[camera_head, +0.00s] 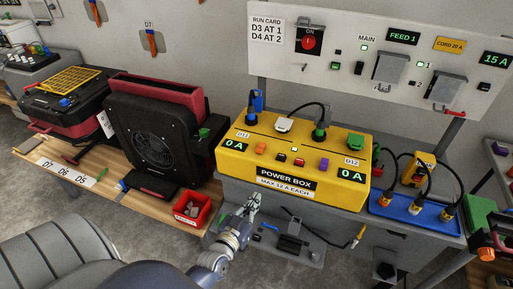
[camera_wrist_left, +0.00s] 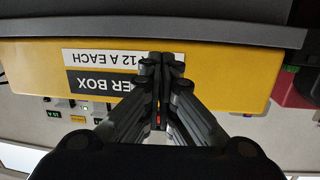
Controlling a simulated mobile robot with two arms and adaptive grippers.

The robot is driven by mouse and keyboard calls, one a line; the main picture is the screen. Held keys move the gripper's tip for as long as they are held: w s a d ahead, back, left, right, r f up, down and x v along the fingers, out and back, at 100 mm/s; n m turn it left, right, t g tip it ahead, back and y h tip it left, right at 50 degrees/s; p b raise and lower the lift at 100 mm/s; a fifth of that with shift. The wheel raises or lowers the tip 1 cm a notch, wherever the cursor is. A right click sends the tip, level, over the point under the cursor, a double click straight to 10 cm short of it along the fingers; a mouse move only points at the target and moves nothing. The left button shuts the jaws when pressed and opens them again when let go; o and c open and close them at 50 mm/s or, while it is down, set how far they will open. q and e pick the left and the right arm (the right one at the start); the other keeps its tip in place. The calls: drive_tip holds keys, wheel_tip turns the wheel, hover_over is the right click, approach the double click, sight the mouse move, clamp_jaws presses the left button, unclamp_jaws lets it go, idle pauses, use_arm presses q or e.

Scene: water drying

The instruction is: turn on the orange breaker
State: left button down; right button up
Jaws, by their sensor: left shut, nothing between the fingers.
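The orange breaker (camera_head: 261,148) is a small orange block on the sloped front of the yellow power box (camera_head: 220,162), at the left of its row of breakers. Whether its lever is on or off is too small to tell. Both "0 A" displays (camera_head: 234,145) on the box are lit green. My left gripper (camera_head: 253,200) is shut and empty, low in front of the box's left part, below the breaker row. In the left wrist view my closed fingers (camera_wrist_left: 165,58) are in front of the box's upside-down front label (camera_wrist_left: 100,84). My right gripper is out of view.
Dark, red and purple breakers (camera_head: 324,165) sit right of the orange one. Plugs and cables (camera_head: 320,131) stand on the box top. A red bin (camera_head: 193,209) and black fan (camera_head: 153,145) are left; a blue tray (camera_head: 415,217) with plugs is right.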

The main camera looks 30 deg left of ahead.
use_arm(q)
drive_tip(key=a+r+n+t+y, duration=0.1)
drive_tip(key=a+r+t+y, duration=0.1)
drive_tip(key=r, duration=1.3)
drive_tip(key=shift+w+a+t+y, duration=0.35)
drive_tip(key=shift+a+t, duration=0.25)
drive_tip(key=shift+a, duration=0.15)
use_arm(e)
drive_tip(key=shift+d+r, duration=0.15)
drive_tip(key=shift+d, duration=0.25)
use_arm(q)
drive_tip(key=shift+w, duration=0.1)
wheel_tip(320, 180, up, 2)
drive_tip(key=p, duration=0.2)
hover_over(256, 158)
drive_tip(key=shift+d, duration=0.1)
wheel_tip(256, 158, down, 3)
drive_tip(key=shift+w+r, duration=0.1)
drive_tip(key=shift+w, duration=0.05)
drive_tip(key=shift+f, duration=0.55)
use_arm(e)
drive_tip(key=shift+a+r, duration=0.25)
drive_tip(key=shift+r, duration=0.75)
use_arm(q)
drive_tip(key=shift+f, duration=0.1)
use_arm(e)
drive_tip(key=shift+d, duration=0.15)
